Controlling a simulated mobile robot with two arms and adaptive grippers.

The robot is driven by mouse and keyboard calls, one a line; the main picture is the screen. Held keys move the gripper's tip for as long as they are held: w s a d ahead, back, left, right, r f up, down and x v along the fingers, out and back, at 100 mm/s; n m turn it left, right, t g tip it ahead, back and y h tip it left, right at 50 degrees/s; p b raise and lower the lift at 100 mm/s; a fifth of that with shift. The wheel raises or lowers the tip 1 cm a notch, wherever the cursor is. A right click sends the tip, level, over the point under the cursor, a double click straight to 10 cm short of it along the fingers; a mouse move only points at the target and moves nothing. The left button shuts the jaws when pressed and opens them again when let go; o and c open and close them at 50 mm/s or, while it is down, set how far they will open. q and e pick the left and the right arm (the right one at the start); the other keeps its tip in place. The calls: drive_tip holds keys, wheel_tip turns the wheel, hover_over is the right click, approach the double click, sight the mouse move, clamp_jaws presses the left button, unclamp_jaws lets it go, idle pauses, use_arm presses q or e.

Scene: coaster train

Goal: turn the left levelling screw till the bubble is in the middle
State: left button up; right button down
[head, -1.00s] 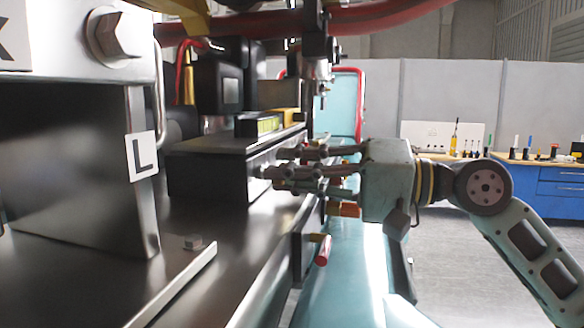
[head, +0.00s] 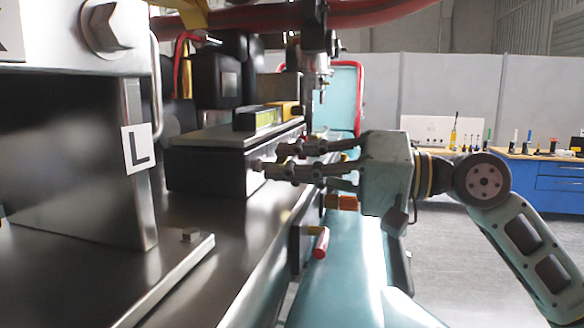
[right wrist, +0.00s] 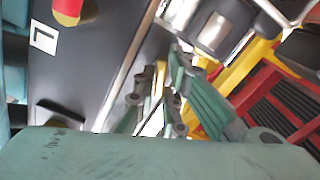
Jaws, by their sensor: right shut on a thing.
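The level (head: 258,119), with a yellow-green vial, lies on top of a dark block with a metal top plate (head: 222,135) in the head view. The bubble is too small to make out. My right gripper (head: 272,160) reaches in from the right at the block's side. Its fingers are closed together on a small part there, taken to be the left levelling screw, mostly hidden by the fingers. In the right wrist view the fingers (right wrist: 158,98) close around a narrow gap, and the screw cannot be made out. My left gripper is not in view.
A bracket with an L label (head: 138,148) stands at the left. A red-handled lever (head: 321,244) sticks out below my right gripper. A red hose (head: 290,18) crosses above. A blue workbench (head: 558,184) with tools stands far right, beyond open floor.

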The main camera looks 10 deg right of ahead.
drive_tip(key=shift+n, duration=2.9)
drive_tip(key=shift+f, duration=0.1)
drive_tip(key=c, duration=2.1)
unclamp_jaws()
drive_tip(key=v, duration=1.2)
